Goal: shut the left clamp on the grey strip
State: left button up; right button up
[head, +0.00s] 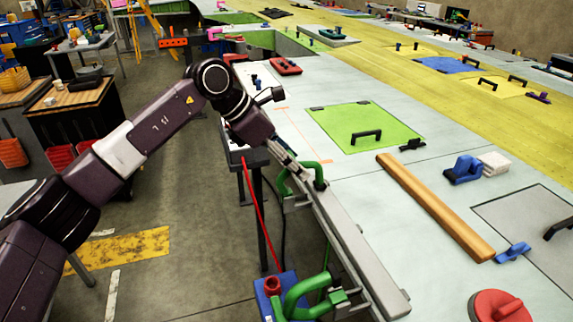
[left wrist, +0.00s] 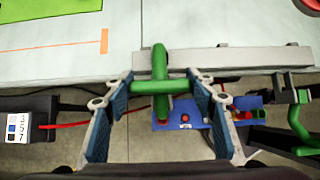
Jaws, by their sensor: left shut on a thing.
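The grey strip (head: 352,245) lies along the near edge of the pale wing panel; it also shows in the left wrist view (left wrist: 235,59). The left clamp (head: 318,172) is green, at the strip's far end. In the left wrist view its green arm (left wrist: 160,58) reaches over the strip; I cannot tell whether its tip presses on it. My left gripper (head: 292,168) is at this clamp. Another green clamp (head: 300,296) stands at the near end. My right gripper is out of view.
A blue box with a red knob (head: 272,287) stands below the panel edge near the other clamp. A red cable (head: 256,205) hangs by a dark stand. A wooden bar (head: 435,205), blue clamps (head: 464,169) and a green plate (head: 350,125) lie on the panel.

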pick_arm(q)
jog(key=shift+d+r, duration=0.3)
jog(key=o, duration=1.4)
jog(key=shift+c, duration=0.2)
jog(key=o, duration=0.4)
jog(key=shift+w+d+f, duration=0.1)
jog(key=shift+f, duration=0.1)
jog(key=shift+c, duration=0.2)
jog(key=shift+a+r, duration=0.25)
jog(key=shift+a, duration=0.15)
jog(key=v, duration=1.1)
jog(key=shift+r, duration=0.15)
